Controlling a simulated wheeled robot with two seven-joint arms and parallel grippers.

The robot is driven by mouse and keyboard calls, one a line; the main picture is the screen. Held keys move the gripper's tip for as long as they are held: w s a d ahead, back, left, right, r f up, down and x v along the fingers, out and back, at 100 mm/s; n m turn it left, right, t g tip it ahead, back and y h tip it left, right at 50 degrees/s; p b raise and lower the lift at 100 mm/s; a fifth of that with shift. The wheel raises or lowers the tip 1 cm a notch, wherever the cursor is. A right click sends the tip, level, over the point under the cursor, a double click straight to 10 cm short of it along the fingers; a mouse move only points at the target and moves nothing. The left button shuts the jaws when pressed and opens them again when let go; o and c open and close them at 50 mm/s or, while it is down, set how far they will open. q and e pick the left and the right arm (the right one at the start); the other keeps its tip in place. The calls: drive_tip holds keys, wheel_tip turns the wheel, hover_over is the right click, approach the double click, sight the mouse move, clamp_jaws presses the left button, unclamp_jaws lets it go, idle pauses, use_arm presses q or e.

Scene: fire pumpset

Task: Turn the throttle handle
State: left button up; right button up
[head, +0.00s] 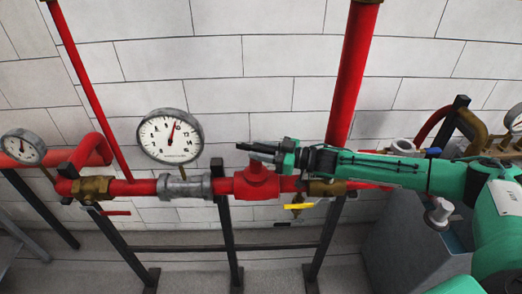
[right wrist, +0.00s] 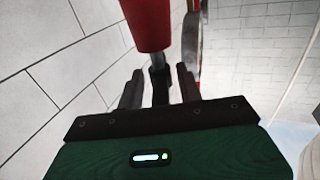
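The right gripper (head: 262,150) reaches in from the right, just above the red valve body (head: 256,184) on the red pipe. In the right wrist view the two dark fingers (right wrist: 159,88) are apart. A dark narrow part (right wrist: 159,80) shows between them, below a red cylinder (right wrist: 146,22), with gaps on both sides. I cannot tell whether this part is the throttle handle; no handle shows clearly at the gripper. A yellow lever (head: 298,206) hangs below the pipe, right of the valve body. A small red lever (head: 116,212) is at the left. My left gripper is not in view.
A large round gauge (head: 170,137) stands above the pipe, left of the right gripper. A thick red vertical pipe (head: 353,75) rises behind my right arm. Black stand posts (head: 228,235) support the pipe. A grey box (head: 405,255) is at lower right.

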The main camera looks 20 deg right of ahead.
sight(261, 147)
drive_tip(key=shift+r, duration=0.1)
drive_tip(key=shift+r, duration=0.35)
wheel_tip(261, 147, up, 19)
drive_tip(key=b, duration=0.2)
idle(0.7)
